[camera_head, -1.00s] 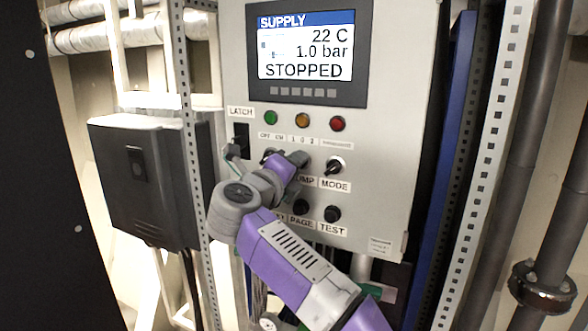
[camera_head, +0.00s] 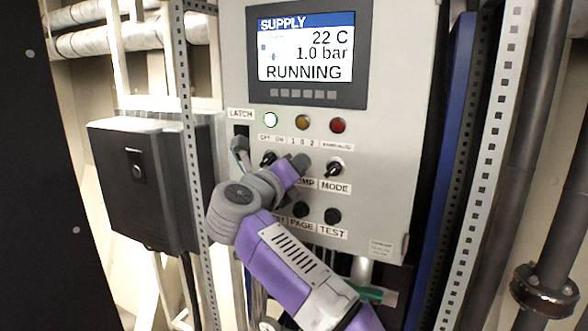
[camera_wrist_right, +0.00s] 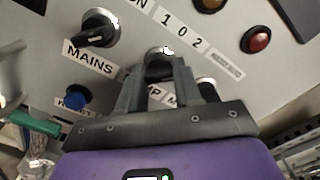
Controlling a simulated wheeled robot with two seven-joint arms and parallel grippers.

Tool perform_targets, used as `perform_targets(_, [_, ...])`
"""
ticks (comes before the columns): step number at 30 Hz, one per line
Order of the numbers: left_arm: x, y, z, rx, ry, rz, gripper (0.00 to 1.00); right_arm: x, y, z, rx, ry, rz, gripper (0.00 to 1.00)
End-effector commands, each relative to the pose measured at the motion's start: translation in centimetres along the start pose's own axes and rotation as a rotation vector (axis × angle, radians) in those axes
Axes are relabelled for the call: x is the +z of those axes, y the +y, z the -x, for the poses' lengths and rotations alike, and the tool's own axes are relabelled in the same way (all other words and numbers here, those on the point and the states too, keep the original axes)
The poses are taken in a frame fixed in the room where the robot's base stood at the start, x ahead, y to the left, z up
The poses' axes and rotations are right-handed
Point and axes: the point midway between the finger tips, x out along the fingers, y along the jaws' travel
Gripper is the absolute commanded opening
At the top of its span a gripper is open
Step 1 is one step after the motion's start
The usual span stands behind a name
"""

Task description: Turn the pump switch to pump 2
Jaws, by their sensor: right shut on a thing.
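The pump switch (camera_wrist_right: 160,52) is on the grey control panel (camera_head: 395,120), below the printed "1 0 2" marks. In the right wrist view my right gripper (camera_wrist_right: 160,70) has its two fingers shut around the switch knob. In the head view my right gripper (camera_head: 301,161) covers most of the switch. Which mark the knob points to is hidden by the fingers. The display (camera_head: 306,50) reads SUPPLY, 22 C, 1.0 bar, RUNNING. My left gripper is not in view.
The mains knob (camera_wrist_right: 97,32) is close to the left of the gripper, and the mode knob (camera_head: 335,167) is to its right. Push buttons (camera_head: 332,215) sit below, partly behind my arm. A perforated upright (camera_head: 190,130) stands left of the panel, by a dark box (camera_head: 140,190).

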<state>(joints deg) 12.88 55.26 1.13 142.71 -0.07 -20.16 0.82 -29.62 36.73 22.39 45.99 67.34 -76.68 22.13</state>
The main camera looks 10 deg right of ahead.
Motion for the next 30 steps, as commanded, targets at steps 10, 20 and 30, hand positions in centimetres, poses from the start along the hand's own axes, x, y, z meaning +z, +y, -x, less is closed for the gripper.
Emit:
perform_targets(10, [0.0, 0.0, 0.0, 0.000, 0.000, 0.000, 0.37, 0.0, 0.0, 0.0, 0.001, 0.000, -0.001, 0.60])
perform_targets(20, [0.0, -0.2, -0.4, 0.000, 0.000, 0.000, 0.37, 0.0, 0.1, 1.2, 0.001, -0.001, -0.001, 0.60])
perform_targets(30, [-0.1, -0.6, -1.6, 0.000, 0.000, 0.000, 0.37, 0.0, 0.1, 6.6, 0.001, -0.002, -0.001, 0.60])
